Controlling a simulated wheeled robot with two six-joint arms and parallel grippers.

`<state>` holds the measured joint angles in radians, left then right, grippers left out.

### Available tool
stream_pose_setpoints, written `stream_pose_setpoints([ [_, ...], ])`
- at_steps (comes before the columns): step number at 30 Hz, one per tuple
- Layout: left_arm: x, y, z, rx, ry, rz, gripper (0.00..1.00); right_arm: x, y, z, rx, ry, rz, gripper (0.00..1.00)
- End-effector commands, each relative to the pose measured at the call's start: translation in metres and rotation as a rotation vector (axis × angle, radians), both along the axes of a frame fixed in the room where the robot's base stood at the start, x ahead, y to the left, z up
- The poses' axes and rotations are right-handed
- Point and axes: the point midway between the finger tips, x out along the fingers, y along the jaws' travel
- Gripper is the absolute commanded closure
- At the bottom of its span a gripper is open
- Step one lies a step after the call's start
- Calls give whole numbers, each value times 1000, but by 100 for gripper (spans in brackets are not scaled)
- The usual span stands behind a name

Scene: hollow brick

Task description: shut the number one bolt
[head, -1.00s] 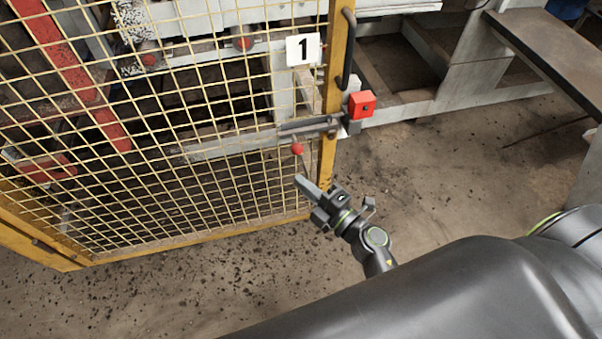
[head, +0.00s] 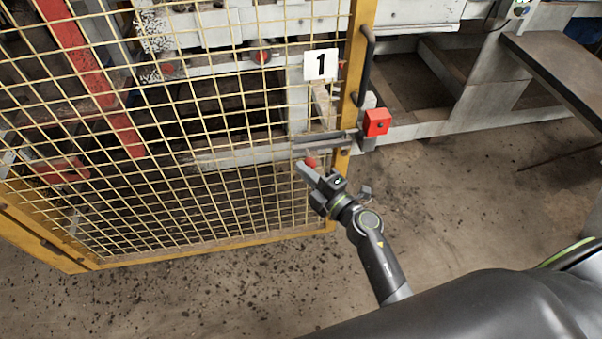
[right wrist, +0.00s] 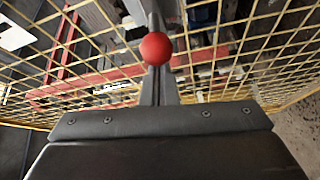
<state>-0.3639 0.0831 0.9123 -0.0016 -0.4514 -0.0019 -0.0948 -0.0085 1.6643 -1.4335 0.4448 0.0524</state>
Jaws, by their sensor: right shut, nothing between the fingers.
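The number one bolt (head: 322,141) is a grey metal bar on the yellow mesh gate, below the white "1" plate (head: 320,65). Its red ball knob (head: 311,163) hangs under the bar and is partly hidden by my right gripper. My right gripper (head: 302,168) is shut and empty, with its fingertips at or just left of the knob. I cannot tell whether they touch. In the right wrist view the red knob (right wrist: 156,48) stands just beyond the gripper, in front of the mesh. A red box (head: 376,122) sits on the post right of the gate's edge. My left gripper is out of view.
The yellow mesh gate (head: 200,246) fills the left side. A black handle (head: 366,66) stands on its right frame. A dark-topped bench (head: 560,70) is at the upper right. The floor in front of the gate is open.

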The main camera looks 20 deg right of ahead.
Motion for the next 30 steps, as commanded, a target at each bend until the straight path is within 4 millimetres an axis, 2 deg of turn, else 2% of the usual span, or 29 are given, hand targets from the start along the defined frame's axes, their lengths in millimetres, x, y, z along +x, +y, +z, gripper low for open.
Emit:
stream_pose_setpoints([
  [8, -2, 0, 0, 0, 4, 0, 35, 0, -3, 0, -1, 0, 0, 100],
  [19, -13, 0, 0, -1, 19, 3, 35, -6, -50, 0, -4, 2, -1, 100],
  [30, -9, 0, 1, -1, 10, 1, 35, -6, -54, 0, -1, 1, -5, 100],
])
